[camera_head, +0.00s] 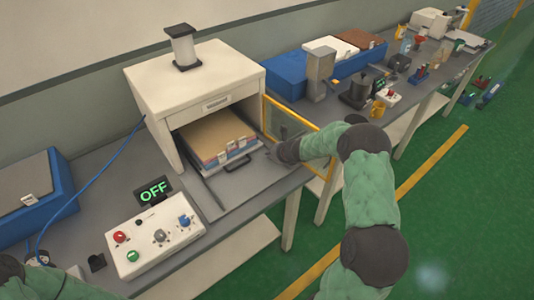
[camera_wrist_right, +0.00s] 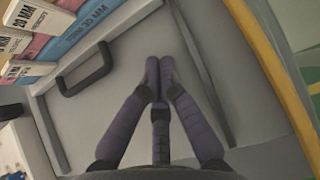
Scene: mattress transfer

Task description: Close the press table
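The press (camera_head: 195,85) is a white box with an open front. Its grey table (camera_head: 215,190) extends out of the opening, and a stack of labelled sheets (camera_head: 215,140) sits at the opening. A black handle (camera_head: 238,164) shows in front of the stack; the right wrist view also shows this handle (camera_wrist_right: 88,70). My right gripper (camera_head: 275,152) is at the right side of the table, beside the handle and apart from it. In the right wrist view its fingers (camera_wrist_right: 159,72) are together with nothing between them. My left gripper is out of view; only part of my left arm shows.
The yellow-framed door (camera_head: 292,122) stands open close to my right gripper. A control box (camera_head: 155,232) with knobs and an OFF display (camera_head: 153,190) stand at the left. Blue boxes (camera_head: 287,75) and a metal column (camera_head: 318,72) stand behind the door.

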